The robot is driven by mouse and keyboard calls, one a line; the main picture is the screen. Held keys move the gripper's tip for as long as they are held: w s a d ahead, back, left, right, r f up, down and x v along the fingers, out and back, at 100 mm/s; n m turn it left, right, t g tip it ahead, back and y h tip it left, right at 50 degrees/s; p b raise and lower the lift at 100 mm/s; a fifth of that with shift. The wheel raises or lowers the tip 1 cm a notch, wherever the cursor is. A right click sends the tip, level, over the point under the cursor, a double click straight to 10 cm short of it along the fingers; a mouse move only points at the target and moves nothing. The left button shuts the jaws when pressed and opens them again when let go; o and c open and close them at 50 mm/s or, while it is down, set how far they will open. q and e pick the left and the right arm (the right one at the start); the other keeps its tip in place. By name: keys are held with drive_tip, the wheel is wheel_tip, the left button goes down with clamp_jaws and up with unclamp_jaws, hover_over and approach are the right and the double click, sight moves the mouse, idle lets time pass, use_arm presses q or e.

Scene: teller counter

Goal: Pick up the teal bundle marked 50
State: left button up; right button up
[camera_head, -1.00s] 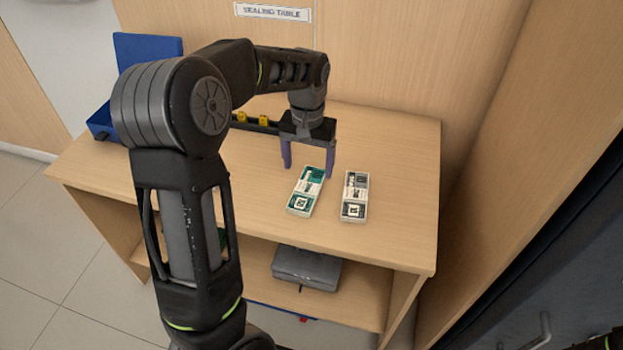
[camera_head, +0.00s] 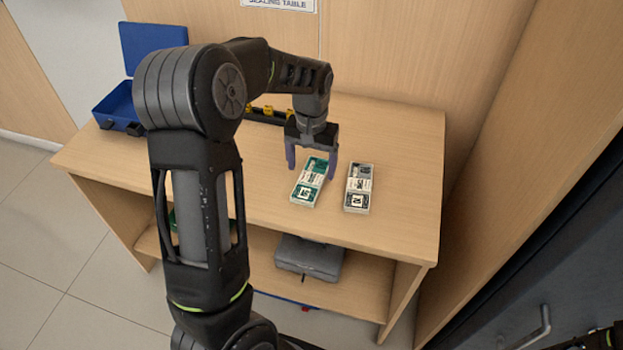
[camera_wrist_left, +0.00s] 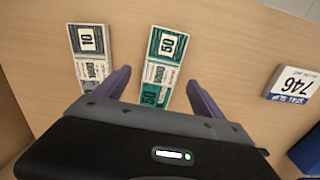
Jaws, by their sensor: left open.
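The teal bundle marked 50 (camera_head: 308,185) lies flat on the sealing table, left of the grey bundle marked 10 (camera_head: 358,188). My left gripper (camera_head: 312,176) is open over the far part of the teal bundle, one finger on each side of it. In the left wrist view the teal bundle (camera_wrist_left: 162,62) reaches in between the spread fingers of my left gripper (camera_wrist_left: 160,84), and its 50 label shows clearly. The grey bundle (camera_wrist_left: 92,52) lies outside the fingers in that view. Whether the fingers touch the teal bundle cannot be told.
The wooden table (camera_head: 405,150) is clear to the right and in front of the bundles. An open blue box (camera_head: 118,105) stands at its back left. A 746 card (camera_wrist_left: 292,84) lies apart in the wrist view.

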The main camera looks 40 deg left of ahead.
sight(311, 179)
use_arm(q)
wheel_tip(311, 179, down, 4)
drive_tip(key=shift+a+r, duration=0.1)
drive_tip(key=shift+c, duration=0.2)
idle(0.4)
drive_tip(key=c, duration=1.5)
wheel_tip(311, 179, up, 10)
idle(0.5)
